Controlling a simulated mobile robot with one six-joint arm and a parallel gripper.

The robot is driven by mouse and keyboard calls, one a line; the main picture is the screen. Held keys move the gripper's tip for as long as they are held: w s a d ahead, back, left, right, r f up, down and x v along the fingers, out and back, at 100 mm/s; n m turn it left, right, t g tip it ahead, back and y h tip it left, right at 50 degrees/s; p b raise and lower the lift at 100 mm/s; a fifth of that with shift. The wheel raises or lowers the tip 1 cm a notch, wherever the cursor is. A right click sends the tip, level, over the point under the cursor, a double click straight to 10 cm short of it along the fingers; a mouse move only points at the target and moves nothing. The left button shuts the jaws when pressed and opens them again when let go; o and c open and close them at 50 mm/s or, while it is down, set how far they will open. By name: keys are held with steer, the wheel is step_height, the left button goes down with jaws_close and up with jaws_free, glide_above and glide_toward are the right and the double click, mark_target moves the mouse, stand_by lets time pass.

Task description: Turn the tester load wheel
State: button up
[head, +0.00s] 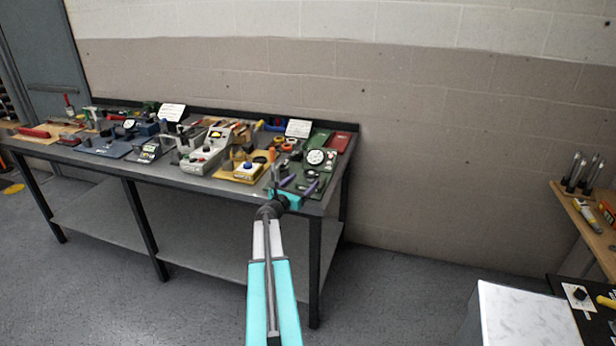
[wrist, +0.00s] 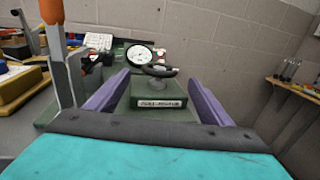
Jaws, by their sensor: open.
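The tester is a green unit with a white round dial (wrist: 139,57) and a dark load wheel (wrist: 160,70) on a short post in front of it. A white label strip (wrist: 159,103) is on its front face. My gripper (wrist: 157,92) is open, its two purple fingers on either side of the tester's front in the wrist view. The wheel shows between and beyond the fingertips; I see no contact. In the head view my gripper (head: 298,186) is at the right end of the bench, near the green tester base (head: 313,183) and its dial (head: 316,157).
The bench (head: 110,157) is crowded to the left with several devices, including a yellow-based unit (head: 240,170). An orange-handled upright tool (wrist: 52,12) stands close to the left finger. A red box (head: 339,141) and a wall lie behind.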

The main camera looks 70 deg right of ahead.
mark_target(308, 175)
steer(key=shift+s+d+p, duration=0.2)
steer(key=shift+d+p, duration=0.3)
steer(key=shift+d, duration=0.9)
steer(key=shift+s+d+p, duration=0.15)
steer(key=shift+d+p, duration=0.3)
steer(key=shift+d, duration=0.9)
steer(key=c, duration=1)
steer(key=shift+a, duration=0.25)
steer(key=shift+c, duration=0.3)
steer(key=shift+r, duration=0.1)
steer(key=shift+s+d+b, duration=0.1)
steer(key=shift+d+b, duration=0.2)
steer(key=shift+t+b, duration=0.4)
steer(key=shift+b, duration=0.05)
steer(key=n+t+b, duration=0.1)
steer(key=b, duration=0.2)
steer(key=n+t+b, duration=0.1)
steer(key=t+b, duration=0.1)
steer(key=b, duration=0.2)
steer(key=shift+s+n, duration=0.3)
